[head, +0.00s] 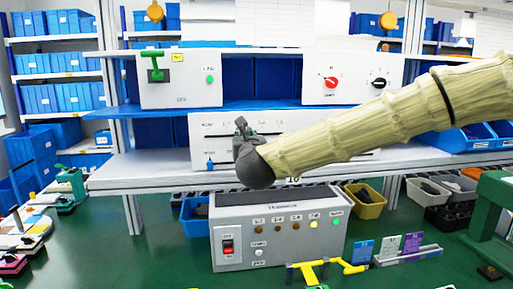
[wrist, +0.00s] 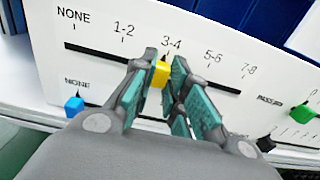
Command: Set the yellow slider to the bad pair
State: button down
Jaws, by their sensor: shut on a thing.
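The yellow slider (wrist: 160,74) sits in the upper slot of a white panel (wrist: 240,50), just below the "3-4" mark. The scale reads NONE, 1-2, 3-4, 5-6, 7-8. My gripper (wrist: 164,72) is shut on the yellow slider, one teal-padded finger on each side. In the head view my gripper (head: 242,128) is in front of the panel (head: 205,137) and hides the yellow slider. A grey tester box (head: 280,250) below has a row of lamps; a yellow lamp (head: 314,224) and the green one at its right look lit.
A blue slider (wrist: 74,105) stands at NONE below the upper slot. A green knob (wrist: 301,113) and a black knob (wrist: 265,143) are at the right. A shelf above holds a box with a green lever (head: 155,70) and a panel with red and black dials.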

jog(key=shift+d, duration=0.15)
jog(key=c, duration=1.4)
grip_release()
jog(key=shift+s, duration=0.1)
jog(key=v, duration=1.2)
